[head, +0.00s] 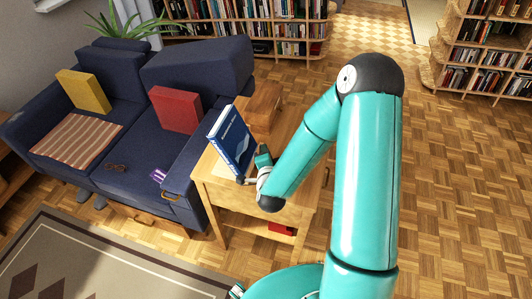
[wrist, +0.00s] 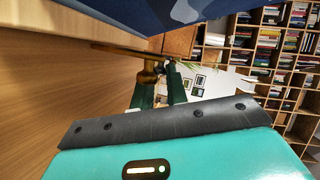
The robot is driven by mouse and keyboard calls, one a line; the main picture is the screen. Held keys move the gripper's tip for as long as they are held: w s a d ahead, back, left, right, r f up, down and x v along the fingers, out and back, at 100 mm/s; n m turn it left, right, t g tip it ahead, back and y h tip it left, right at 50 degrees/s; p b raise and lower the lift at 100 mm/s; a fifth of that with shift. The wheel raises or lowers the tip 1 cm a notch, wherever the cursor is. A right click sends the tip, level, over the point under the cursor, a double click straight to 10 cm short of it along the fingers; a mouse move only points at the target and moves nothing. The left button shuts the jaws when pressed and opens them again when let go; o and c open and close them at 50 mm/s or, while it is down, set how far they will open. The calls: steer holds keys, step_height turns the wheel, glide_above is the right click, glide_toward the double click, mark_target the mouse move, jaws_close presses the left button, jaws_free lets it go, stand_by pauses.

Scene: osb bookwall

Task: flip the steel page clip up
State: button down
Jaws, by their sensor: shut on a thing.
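A blue book (head: 231,140) stands tilted back on a wooden side table (head: 211,187). Its dark blue cover (wrist: 190,12) fills the top of the wrist view, above a thin wooden ledge (wrist: 118,52). My gripper (head: 247,180) is at the book's lower front edge. In the wrist view its dark green fingers (wrist: 158,82) are shut around a small brass-toned piece (wrist: 149,72) just under the ledge, which looks like the page clip. The clip's steel look and exact angle cannot be made out. My forearm and the fingers hide part of it.
A navy sofa (head: 125,165) with a red cushion (head: 176,109) and a yellow cushion (head: 83,91) stands left of the table. A wooden box (head: 265,103) sits behind the book. Bookshelves (head: 245,28) line the back. Parquet floor (head: 450,200) is clear at right.

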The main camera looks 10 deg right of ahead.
steer(key=c, duration=1.4)
jaws_free()
steer(key=shift+a, duration=0.2)
steer(key=shift+d, duration=0.15)
